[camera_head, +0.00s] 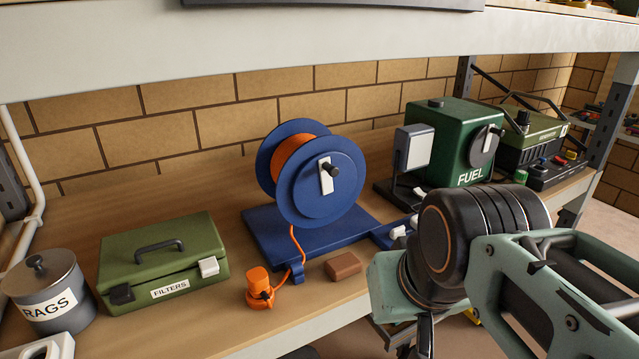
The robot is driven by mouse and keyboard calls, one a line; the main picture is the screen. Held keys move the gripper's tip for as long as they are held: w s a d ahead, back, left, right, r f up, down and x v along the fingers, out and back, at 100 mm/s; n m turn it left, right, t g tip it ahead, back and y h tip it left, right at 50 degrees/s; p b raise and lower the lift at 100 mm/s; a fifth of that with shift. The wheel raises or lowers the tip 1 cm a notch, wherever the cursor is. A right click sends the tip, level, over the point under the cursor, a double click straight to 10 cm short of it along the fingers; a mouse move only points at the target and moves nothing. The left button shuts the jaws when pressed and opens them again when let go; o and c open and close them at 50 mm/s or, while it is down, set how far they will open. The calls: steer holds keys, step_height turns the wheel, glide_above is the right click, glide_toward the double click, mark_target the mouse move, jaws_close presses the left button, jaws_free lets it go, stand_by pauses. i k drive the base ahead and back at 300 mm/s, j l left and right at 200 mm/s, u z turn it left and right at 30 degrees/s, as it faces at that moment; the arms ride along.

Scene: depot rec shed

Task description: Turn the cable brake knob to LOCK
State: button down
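A blue cable reel (345,205) wound with orange cable (292,158) stands on a blue base (295,236) on the wooden shelf. A white crank plate with a black grip (331,169) is on its front disc. A blue extension (384,236) runs right from the base and carries a small white part (398,232), perhaps the brake knob. My arm partly covers that end, and no LOCK marking is readable. My gripper (425,338) shows only as dark parts at the bottom edge, below and in front of the shelf edge. Its fingertips are cut off.
An orange plug (260,290) and a brown block (343,266) lie before the reel. A green FILTERS box (160,262) and a RAGS tin (48,290) stand left. A green FUEL unit (455,142) and a dark green device (530,140) stand right. An upper shelf (300,50) hangs overhead.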

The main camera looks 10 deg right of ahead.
mark_target(398, 232)
steer(key=z, duration=0.45)
steer(key=i+z, duration=0.3)
steer(key=i, duration=0.4)
steer(key=j, duration=0.15)
steer(key=i+z, duration=0.25)
